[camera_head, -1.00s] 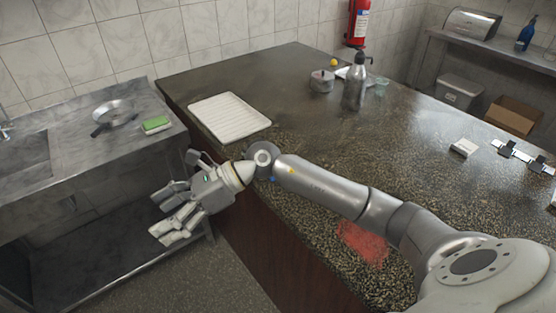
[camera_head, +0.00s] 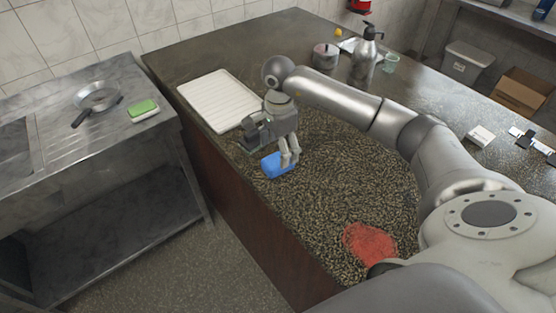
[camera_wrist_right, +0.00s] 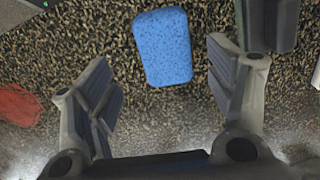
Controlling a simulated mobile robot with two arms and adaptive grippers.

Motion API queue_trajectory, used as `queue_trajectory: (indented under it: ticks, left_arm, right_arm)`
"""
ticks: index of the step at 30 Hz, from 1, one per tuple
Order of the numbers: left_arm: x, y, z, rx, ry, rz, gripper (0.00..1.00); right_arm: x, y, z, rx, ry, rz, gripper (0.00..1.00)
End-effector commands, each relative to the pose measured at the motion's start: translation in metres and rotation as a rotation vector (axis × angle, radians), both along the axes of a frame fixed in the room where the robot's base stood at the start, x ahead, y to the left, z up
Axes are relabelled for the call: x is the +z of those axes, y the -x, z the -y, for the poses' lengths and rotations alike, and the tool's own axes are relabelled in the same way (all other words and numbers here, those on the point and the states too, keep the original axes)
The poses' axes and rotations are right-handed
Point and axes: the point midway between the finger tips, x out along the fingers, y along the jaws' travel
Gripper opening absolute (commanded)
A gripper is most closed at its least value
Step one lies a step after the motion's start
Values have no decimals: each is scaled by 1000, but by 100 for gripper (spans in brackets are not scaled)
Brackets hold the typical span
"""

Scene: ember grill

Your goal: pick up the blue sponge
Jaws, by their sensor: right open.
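The blue sponge (camera_head: 275,165) lies on the speckled countertop near its left edge, just in front of the white tray. My right gripper (camera_head: 268,150) is above and around it in the head view, fingers pointing down, and hides part of it. In the right wrist view the sponge (camera_wrist_right: 163,47) lies flat on the counter, a rounded rectangle. It sits ahead of and between the open fingers of my right gripper (camera_wrist_right: 160,95), with gaps on both sides. I see no contact there. My left gripper is not in view.
The white ribbed tray (camera_head: 219,100) is close behind the gripper. A metal pump bottle (camera_head: 366,58) and a grey pot (camera_head: 325,58) stand at the back. A green sponge (camera_head: 143,109) and a pan (camera_head: 97,97) are on the steel sink unit.

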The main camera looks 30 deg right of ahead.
Motion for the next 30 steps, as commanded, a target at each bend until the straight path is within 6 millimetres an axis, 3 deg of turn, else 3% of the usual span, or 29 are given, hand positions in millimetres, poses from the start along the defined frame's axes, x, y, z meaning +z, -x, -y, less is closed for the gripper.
queue_trajectory:
  ticks: [5,11,15,21,30]
  left_arm:
    - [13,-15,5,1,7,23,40]
    - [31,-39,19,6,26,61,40]
    - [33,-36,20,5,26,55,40]
    - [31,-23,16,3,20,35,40]
    - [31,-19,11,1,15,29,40]
  right_arm:
    - [-12,-1,-1,0,-2,-4,77]
    - [-42,-4,0,-1,-3,-3,77]
    - [-53,-4,0,-1,-3,0,77]
    - [-55,-4,0,0,-2,1,77]
    - [-55,-5,0,0,-2,1,41]
